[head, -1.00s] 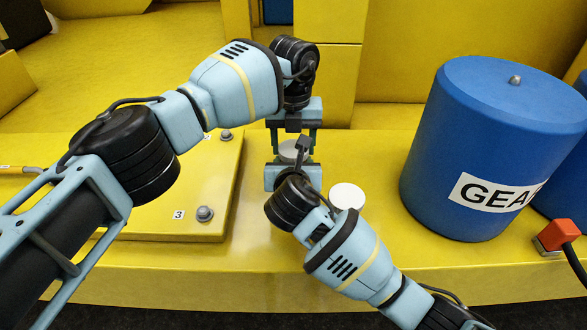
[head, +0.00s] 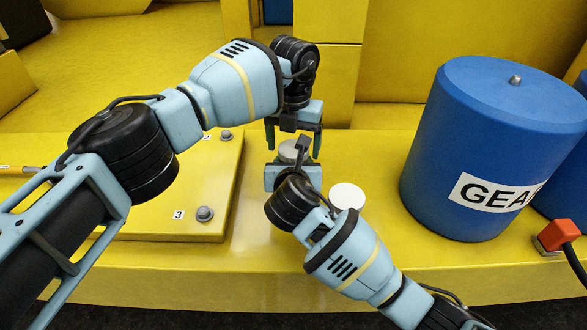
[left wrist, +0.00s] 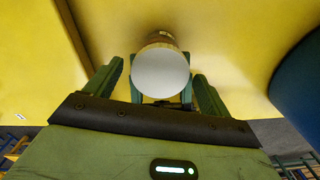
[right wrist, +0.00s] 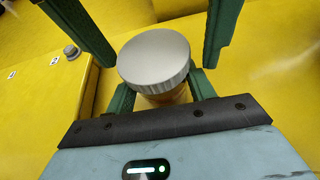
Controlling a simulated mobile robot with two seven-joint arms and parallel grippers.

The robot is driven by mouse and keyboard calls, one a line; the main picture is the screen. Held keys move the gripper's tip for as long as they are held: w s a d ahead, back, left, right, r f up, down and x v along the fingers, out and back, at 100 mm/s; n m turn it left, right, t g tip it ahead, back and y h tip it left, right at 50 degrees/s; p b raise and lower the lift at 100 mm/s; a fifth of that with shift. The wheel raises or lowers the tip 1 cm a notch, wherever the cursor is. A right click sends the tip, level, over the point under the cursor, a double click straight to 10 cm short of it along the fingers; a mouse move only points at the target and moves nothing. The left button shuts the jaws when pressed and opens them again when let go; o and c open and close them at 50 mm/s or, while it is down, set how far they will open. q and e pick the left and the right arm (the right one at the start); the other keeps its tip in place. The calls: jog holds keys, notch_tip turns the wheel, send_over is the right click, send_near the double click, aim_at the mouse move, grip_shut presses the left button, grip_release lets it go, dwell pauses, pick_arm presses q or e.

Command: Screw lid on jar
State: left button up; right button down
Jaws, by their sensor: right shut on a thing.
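A jar with an amber body (right wrist: 165,98) stands upright between the fingers of my right gripper (right wrist: 160,85), which is shut on it. A round grey lid with a ribbed rim (right wrist: 155,58) sits on top of the jar. The lid also shows in the left wrist view (left wrist: 160,72) and the head view (head: 290,147). My left gripper (head: 294,146) is above the jar with its fingers spread on either side of the lid, apart from it. How tightly the lid sits cannot be told. Most of the jar is hidden.
A flat white disc (head: 347,196) lies on the yellow bench (head: 340,255) just right of my right gripper. A large blue cylinder (head: 480,140) and a red button box (head: 556,236) stand farther right. A raised yellow plate with bolts (head: 160,215) is on the left.

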pick_arm(q)
jog(key=shift+r, duration=2.25)
jog(key=shift+c, duration=0.3)
notch_tip(320, 180, up, 4)
jog(key=shift+f+m, duration=0.15)
jog(key=shift+m, duration=0.55)
jog(key=shift+f, duration=0.15)
jog(key=shift+f, duration=3.9)
